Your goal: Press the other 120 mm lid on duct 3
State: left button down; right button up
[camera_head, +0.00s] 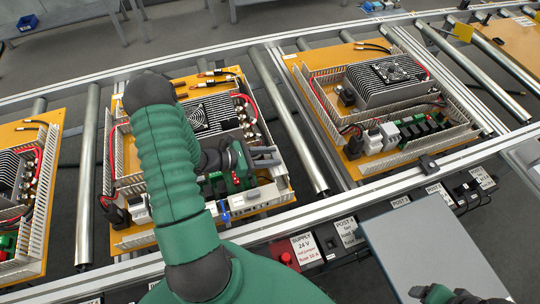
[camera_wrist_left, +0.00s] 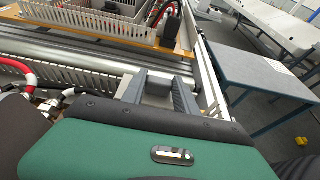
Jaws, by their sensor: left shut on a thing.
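My left gripper (camera_head: 266,156) is over the right side of the middle orange panel (camera_head: 128,237), pointing right. In the left wrist view its two grey fingers (camera_wrist_left: 160,88) are close together, shut on a thin grey piece that looks like a lid; the fingers hide most of it. Slotted white-grey wiring ducts edge the middle panel; one (camera_head: 272,130) runs along its right side, close to the gripper. A slotted duct (camera_wrist_left: 60,72) also shows left of the fingers in the left wrist view. I cannot tell which duct is duct 3, or whether the piece touches a duct.
A right panel (camera_head: 300,65) carries a heatsink with a fan (camera_head: 392,70). Steel rollers (camera_head: 290,120) separate the panels. A grey table (camera_head: 425,245) is at lower right, with dark parts, perhaps my right gripper, at its front edge. Labelled power posts (camera_head: 305,247) line the front rail.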

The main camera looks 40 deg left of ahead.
pick_arm(q)
jog(key=shift+f+b, duration=0.3)
jog(key=shift+f, duration=0.15)
jog(key=c, duration=0.9)
grip_release()
jog(key=shift+o, duration=0.2)
jog(key=v, duration=1.7)
jog(key=shift+w, duration=0.1)
